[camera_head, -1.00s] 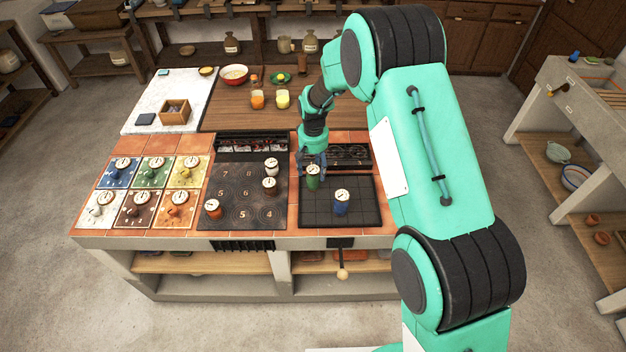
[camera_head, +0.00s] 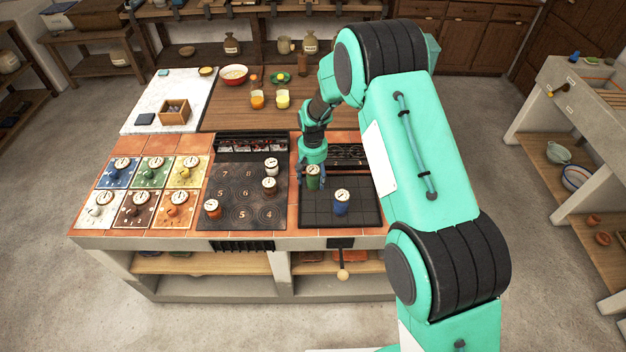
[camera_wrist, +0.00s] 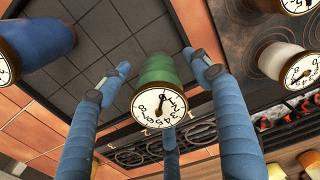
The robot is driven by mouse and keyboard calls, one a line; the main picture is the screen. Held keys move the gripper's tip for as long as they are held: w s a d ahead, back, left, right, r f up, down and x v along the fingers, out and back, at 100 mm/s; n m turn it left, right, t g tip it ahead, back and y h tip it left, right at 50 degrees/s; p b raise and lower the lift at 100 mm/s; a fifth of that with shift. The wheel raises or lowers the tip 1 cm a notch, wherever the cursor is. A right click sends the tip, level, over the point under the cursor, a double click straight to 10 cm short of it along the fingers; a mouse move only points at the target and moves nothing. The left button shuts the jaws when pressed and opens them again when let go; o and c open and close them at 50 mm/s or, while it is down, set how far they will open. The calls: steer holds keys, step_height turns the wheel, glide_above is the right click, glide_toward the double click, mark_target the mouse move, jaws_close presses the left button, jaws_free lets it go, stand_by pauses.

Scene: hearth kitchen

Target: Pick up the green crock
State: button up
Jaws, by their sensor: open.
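The green crock (camera_head: 313,181), with a white dial lid, stands upright on the dark gridded tray (camera_head: 362,206) near its far left corner. My gripper (camera_head: 312,177) is just behind and around it. In the wrist view the green crock (camera_wrist: 159,92) sits between the open blue fingers of my gripper (camera_wrist: 160,75), with a visible gap on each side. The fingers do not appear to touch it. The blue crock (camera_head: 341,206) stands on the same tray, nearer the front; it also shows at the left of the wrist view (camera_wrist: 32,44).
Several colored crocks stand on colored tiles (camera_head: 122,210) farther left. Two cups, a red bowl (camera_head: 234,74) and a wooden box (camera_head: 174,111) are behind.

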steer(key=shift+f, duration=0.95)
steer(key=c, duration=1.6)
